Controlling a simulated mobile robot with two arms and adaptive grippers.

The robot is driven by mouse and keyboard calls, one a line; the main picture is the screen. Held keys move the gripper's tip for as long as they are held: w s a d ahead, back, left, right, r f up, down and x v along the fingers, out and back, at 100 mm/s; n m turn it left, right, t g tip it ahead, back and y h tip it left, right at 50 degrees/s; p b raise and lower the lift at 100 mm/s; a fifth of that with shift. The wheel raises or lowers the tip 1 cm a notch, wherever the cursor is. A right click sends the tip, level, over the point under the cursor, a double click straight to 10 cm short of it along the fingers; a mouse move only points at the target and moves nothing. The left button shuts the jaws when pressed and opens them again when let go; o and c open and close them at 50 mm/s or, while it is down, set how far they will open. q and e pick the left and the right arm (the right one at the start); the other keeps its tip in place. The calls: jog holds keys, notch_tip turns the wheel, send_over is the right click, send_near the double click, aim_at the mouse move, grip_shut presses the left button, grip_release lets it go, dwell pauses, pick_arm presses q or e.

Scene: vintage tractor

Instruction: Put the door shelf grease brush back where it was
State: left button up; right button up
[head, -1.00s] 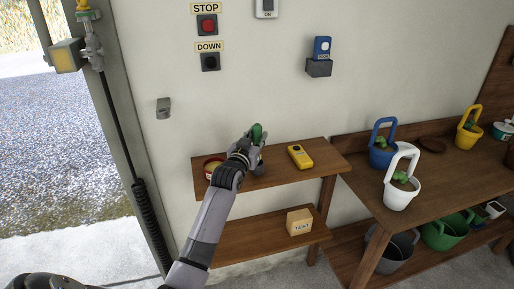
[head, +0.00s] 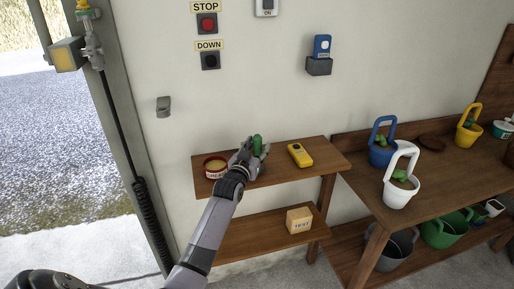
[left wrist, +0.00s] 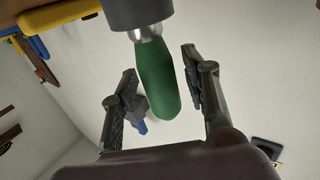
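The grease brush (head: 257,145) stands with its green handle up over the upper wooden shelf (head: 279,175). In the left wrist view its green handle (left wrist: 158,80) meets a silver collar and a wider grey cylinder. I cannot tell whether that cylinder is the brush head or a holder. My left gripper (head: 248,155) is around the handle. In the left wrist view its fingers (left wrist: 160,66) are spread, with a gap on each side of the handle. The brush's lower end is hidden behind the gripper in the head view. My right gripper is not in view.
A red-rimmed tin (head: 215,168) stands left of the gripper and a yellow device (head: 300,154) lies to the right on the shelf. A box (head: 299,220) sits on the lower shelf. The bench (head: 440,186) at right holds several small buckets.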

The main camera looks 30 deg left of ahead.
pick_arm(q)
jog(key=shift+r, duration=0.1)
jog(key=b+v, duration=0.2)
jog(key=v, duration=1)
jog(key=s+d+f+m+g+h, duration=0.1)
jog(key=d+f+m+g+h, duration=0.2)
jog(key=d+f, duration=0.95)
jog(key=s+d+f+g+h, duration=0.15)
jog(key=s+f, duration=0.35)
jog(key=f, duration=0.7)
jog(key=s+d+f+g, duration=0.1)
jog(key=s+f+g, duration=0.3)
jog(key=f, duration=0.9)
jog(key=s+d+f+m+g, duration=0.15)
jog(key=s+f+g, duration=0.25)
jog(key=s+f, duration=1.4)
jog(key=s+f+g, duration=0.2)
jog(key=s+f, duration=0.1)
jog(key=s, duration=0.7)
jog(key=s+f+g, duration=0.2)
jog(key=s+f, duration=0.2)
jog(key=s, duration=0.7)
jog(key=shift+s+m, duration=0.3)
jog(key=shift+m, duration=0.05)
